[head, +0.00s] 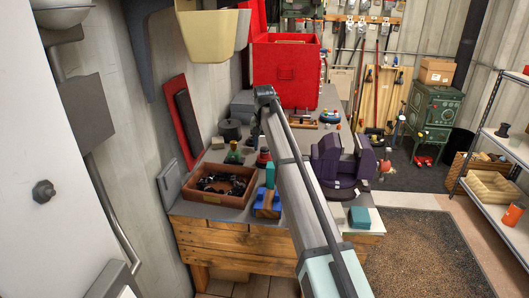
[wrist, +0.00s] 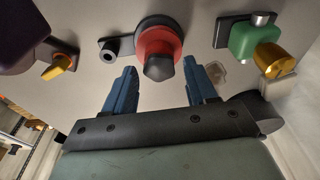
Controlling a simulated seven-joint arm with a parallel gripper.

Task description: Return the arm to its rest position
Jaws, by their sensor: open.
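My arm (head: 300,195) reaches from the bottom of the head view up over the workbench, with its bend (head: 265,93) in front of the red cabinet. The arm hides my gripper's fingers in the head view. In the wrist view my gripper (wrist: 159,66) is open, its two blue fingers apart and nothing held. A red round part with a dark knob (wrist: 158,62) lies beyond the gap between the fingertips. Whether the fingers touch it I cannot tell.
A green and gold part (wrist: 257,43) is right of the fingers, a purple item (wrist: 22,25) left. The bench also holds a brown tray (head: 236,197) of dark parts, a purple machine (head: 340,165) and a red cabinet (head: 285,75). A beige bin (head: 212,38) hangs above.

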